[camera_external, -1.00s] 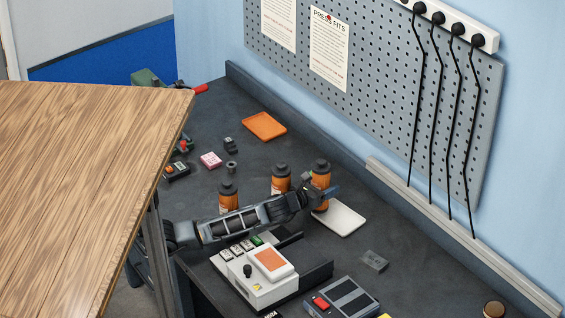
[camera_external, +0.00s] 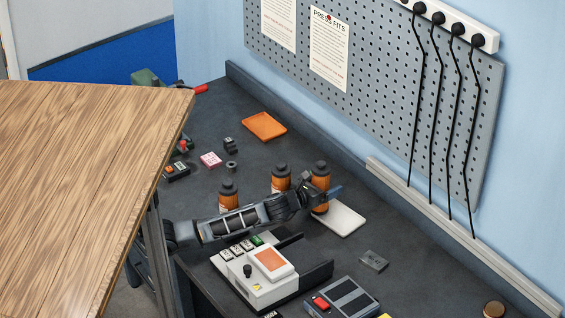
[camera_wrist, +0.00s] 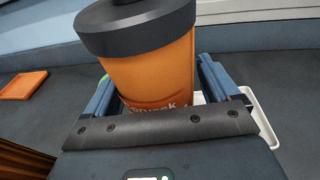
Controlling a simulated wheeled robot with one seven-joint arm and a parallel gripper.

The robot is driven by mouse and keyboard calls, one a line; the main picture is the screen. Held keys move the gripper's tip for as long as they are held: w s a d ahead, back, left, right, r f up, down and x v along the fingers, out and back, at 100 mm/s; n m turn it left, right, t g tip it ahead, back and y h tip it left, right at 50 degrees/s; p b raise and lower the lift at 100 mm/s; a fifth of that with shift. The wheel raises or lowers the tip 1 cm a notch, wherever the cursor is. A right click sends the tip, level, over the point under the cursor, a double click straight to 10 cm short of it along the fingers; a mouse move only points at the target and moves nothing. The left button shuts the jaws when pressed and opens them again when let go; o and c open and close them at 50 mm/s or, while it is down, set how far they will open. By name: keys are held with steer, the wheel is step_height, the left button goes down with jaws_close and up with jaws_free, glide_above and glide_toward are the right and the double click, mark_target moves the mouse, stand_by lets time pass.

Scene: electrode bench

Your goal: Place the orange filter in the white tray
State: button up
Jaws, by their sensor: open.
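The orange filter (camera_external: 320,178), a canister with a dark cap, stands upright at the upper left edge of the white tray (camera_external: 345,220). My gripper (camera_external: 327,194) is at this filter, partly covering its lower part. In the wrist view the filter (camera_wrist: 155,70) rises between the two blue fingers of my gripper (camera_wrist: 158,88), which are open on either side of it. The white tray (camera_wrist: 264,120) shows behind the right finger. The filter's base is hidden, so I cannot tell whether it rests fully inside the tray.
Two similar orange canisters (camera_external: 281,178) (camera_external: 228,194) stand to the left, the nearer one close to my arm. An orange tray (camera_external: 264,126) lies at the back. A white device (camera_external: 262,278) and a grey box (camera_external: 343,300) stand in front. A wall ledge (camera_external: 455,232) borders the right.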

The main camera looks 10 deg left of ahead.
steer(key=v, duration=1.2)
